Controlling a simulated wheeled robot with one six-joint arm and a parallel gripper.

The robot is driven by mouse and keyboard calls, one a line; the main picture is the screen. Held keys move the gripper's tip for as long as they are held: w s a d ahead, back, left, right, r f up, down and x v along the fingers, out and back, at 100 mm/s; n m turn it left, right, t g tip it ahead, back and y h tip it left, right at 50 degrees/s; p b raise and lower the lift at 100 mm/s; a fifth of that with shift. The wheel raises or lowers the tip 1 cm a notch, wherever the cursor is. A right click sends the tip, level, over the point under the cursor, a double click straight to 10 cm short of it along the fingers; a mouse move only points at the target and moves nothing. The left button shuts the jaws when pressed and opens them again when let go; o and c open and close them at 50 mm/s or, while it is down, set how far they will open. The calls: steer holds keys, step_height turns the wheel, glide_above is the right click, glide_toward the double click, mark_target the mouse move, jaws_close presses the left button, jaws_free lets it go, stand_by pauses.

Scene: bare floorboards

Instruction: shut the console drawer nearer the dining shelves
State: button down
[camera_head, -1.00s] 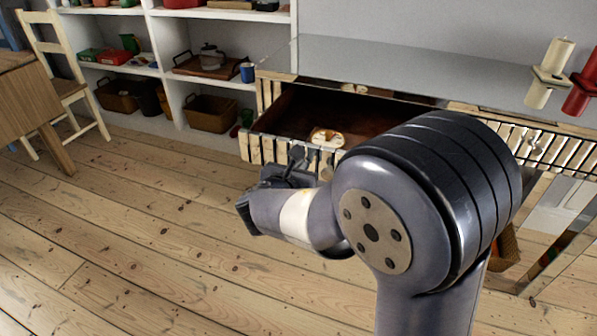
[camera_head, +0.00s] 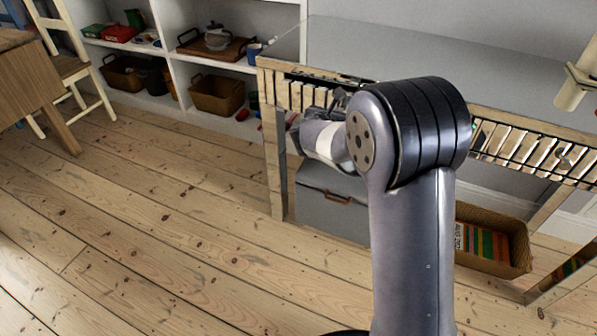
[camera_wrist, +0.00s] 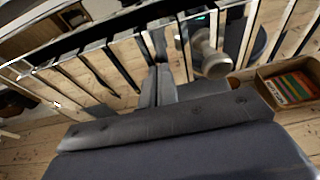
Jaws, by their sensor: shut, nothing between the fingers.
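The console (camera_head: 420,65) has a grey top and a slatted, mirrored front. Its drawer nearer the dining shelves (camera_head: 295,96) is at the left end. The drawer's front looks flush or nearly flush with the console, and its inside no longer shows. My gripper (camera_head: 338,98) is shut and empty at this front, partly hidden by my arm. In the wrist view the closed fingertips (camera_wrist: 160,72) are against or very close to the slatted drawer front (camera_wrist: 110,70), beside a round knob (camera_wrist: 208,58). Whether they touch is unclear.
The white dining shelves (camera_head: 172,45) hold baskets and dishes, left of the console. A chair (camera_head: 68,65) and a wooden table (camera_head: 30,85) stand far left. Beneath the console are a grey box (camera_head: 325,210) and a basket of books (camera_head: 490,240). Floor on the left is clear.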

steer(key=w, duration=0.2)
steer(key=w+d, duration=0.1)
steer(key=w, duration=0.1)
steer(key=shift+d+p, duration=0.2)
steer(key=shift+p, duration=0.1)
steer(key=shift+r, duration=0.2)
steer(key=shift+w+d+r, duration=0.1)
